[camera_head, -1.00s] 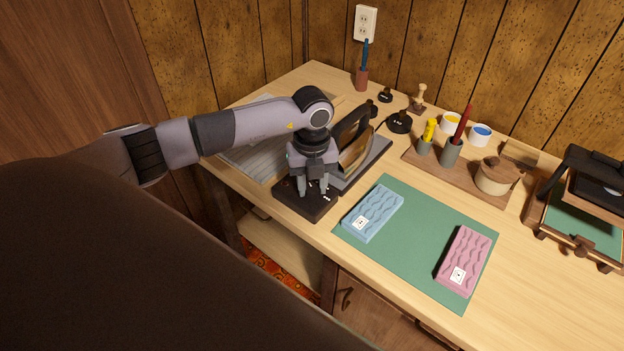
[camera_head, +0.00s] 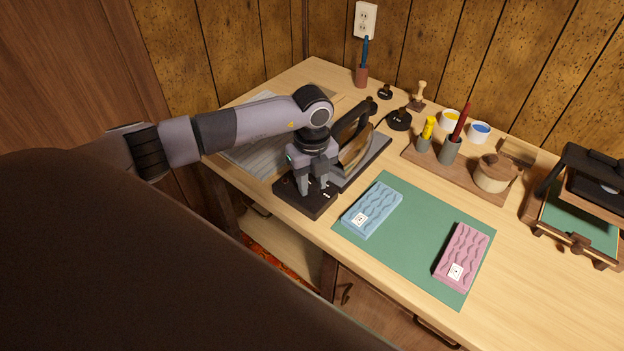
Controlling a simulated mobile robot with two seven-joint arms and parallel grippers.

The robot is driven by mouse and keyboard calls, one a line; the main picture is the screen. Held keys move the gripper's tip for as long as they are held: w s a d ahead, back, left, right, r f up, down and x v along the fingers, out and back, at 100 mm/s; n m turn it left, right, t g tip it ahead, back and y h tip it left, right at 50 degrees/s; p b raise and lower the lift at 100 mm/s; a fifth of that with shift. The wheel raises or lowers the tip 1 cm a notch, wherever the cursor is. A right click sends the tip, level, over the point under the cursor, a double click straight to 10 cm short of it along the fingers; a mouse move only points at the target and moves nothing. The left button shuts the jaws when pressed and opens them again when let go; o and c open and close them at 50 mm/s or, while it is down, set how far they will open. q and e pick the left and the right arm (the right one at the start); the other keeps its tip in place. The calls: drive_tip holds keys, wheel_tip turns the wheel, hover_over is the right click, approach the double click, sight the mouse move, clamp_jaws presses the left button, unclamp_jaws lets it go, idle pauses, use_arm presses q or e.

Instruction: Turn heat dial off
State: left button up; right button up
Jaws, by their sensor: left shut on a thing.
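My left gripper (camera_head: 316,189) points down over the dark control box (camera_head: 311,207) at the front left of the desk. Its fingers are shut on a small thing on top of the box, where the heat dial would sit. The fingers hide the dial, so its setting cannot be read. Small white marks show on the box top beside the fingers. Behind the box stands the dark press (camera_head: 372,159) with a raised handle, partly hidden by my arm. My right gripper is not in view.
A green mat (camera_head: 408,249) with a blue block (camera_head: 372,208) and a pink block (camera_head: 461,256) lies to the right. A wooden tray (camera_head: 425,161) with cups stands behind it. A framed press (camera_head: 580,215) is at the far right.

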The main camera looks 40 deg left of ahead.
sight(312, 185)
use_arm(q)
drive_tip(key=o, duration=1)
drive_tip(key=shift+o, duration=0.2)
drive_tip(key=shift+r+b, duration=0.3)
drive_tip(key=shift+r, duration=3.35)
